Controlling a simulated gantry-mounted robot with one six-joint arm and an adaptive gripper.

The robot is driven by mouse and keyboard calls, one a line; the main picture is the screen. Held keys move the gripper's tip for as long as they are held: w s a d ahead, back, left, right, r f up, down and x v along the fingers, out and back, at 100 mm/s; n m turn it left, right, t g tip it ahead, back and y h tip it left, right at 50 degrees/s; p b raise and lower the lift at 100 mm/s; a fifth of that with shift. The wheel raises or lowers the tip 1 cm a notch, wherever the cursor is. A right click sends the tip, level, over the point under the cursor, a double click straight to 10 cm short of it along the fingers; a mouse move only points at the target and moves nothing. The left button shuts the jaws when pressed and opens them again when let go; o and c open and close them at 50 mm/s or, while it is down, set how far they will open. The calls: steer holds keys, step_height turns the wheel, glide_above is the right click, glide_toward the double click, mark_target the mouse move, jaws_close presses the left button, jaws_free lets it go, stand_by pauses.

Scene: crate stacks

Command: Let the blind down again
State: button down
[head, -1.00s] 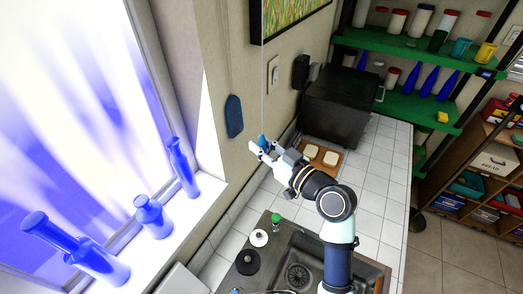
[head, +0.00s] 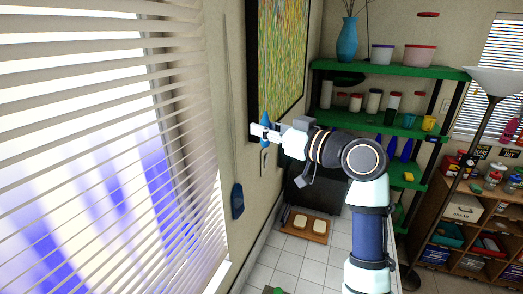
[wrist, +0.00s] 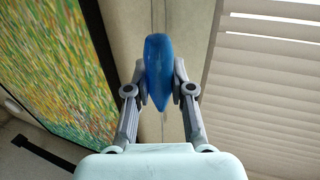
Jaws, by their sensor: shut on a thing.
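The blind (head: 100,140) hangs over the window on the left in the head view, its slats spread down most of the glass. It also shows at the right of the wrist view (wrist: 262,90). My gripper (head: 262,131) is shut on a blue cord pull (wrist: 158,70), which stands between the two fingers in the wrist view. In the head view the held pull (head: 266,122) is beside the lower part of the painting. A thin cord runs from the pull in the wrist view.
A second blue pull (head: 237,201) hangs on the wall between the window and my gripper. The framed painting (head: 279,60) is close to my gripper. Green shelves (head: 385,125) stand behind.

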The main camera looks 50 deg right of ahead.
mark_target(266, 121)
steer(key=shift+r+p, duration=0.35)
steer(key=shift+r, duration=1.25)
steer(key=c, duration=1)
jaws_free()
steer(key=shift+r, duration=0.1)
steer(key=shift+s, duration=0.15)
steer(key=s, duration=1.1)
steer(key=shift+s+a, duration=0.15)
steer(key=shift+s, duration=0.25)
